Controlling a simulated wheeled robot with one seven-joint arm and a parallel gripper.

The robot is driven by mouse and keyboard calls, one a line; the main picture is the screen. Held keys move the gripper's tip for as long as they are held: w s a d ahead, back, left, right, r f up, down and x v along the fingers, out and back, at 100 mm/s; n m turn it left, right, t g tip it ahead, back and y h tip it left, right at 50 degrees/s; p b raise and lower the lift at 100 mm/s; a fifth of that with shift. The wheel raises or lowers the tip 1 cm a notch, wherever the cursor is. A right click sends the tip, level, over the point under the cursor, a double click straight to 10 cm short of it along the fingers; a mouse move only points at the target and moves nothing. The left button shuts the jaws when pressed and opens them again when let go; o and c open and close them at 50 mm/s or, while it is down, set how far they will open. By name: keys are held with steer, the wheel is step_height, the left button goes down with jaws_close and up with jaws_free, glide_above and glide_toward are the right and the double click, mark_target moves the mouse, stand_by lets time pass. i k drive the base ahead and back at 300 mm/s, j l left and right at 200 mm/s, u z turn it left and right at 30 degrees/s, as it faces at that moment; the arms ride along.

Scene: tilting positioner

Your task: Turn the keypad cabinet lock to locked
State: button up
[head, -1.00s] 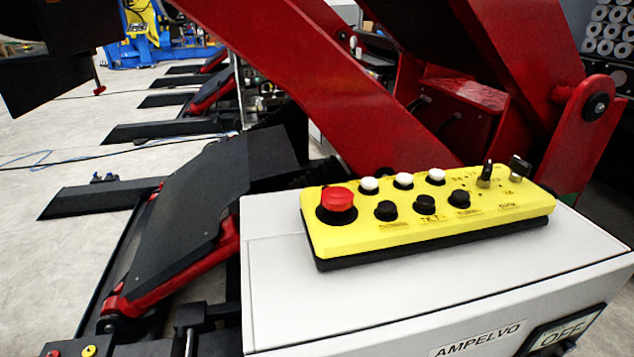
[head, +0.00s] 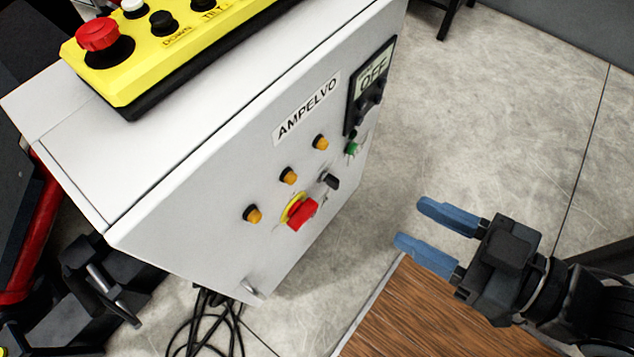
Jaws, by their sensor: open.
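The white keypad cabinet (head: 225,215) shows its front face, with a yellow button box (head: 150,68) on top. A small metal lever or key-like piece (head: 250,287) sits low on the front, near the bottom edge; it may be the lock, but its setting is too small to tell. A dark knob (head: 329,181) is also on the front, beside the red and yellow rotary switch (head: 300,213). My gripper (head: 409,221) is open and empty, with blue fingers pointing left towards the cabinet front. It is to the right of the cabinet and apart from it.
Several orange lamps (head: 288,175), a green button (head: 351,149) and an "OFF" panel (head: 372,84) are on the front. Black cables (head: 212,325) hang below. A wooden surface (head: 415,315) lies below my gripper.

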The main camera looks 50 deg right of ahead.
mark_target(330, 180)
steer(key=i+j, duration=0.1)
steer(key=j, duration=0.65)
steer(key=j+z, duration=0.15)
steer(key=j, duration=0.6)
steer(key=i, duration=0.05)
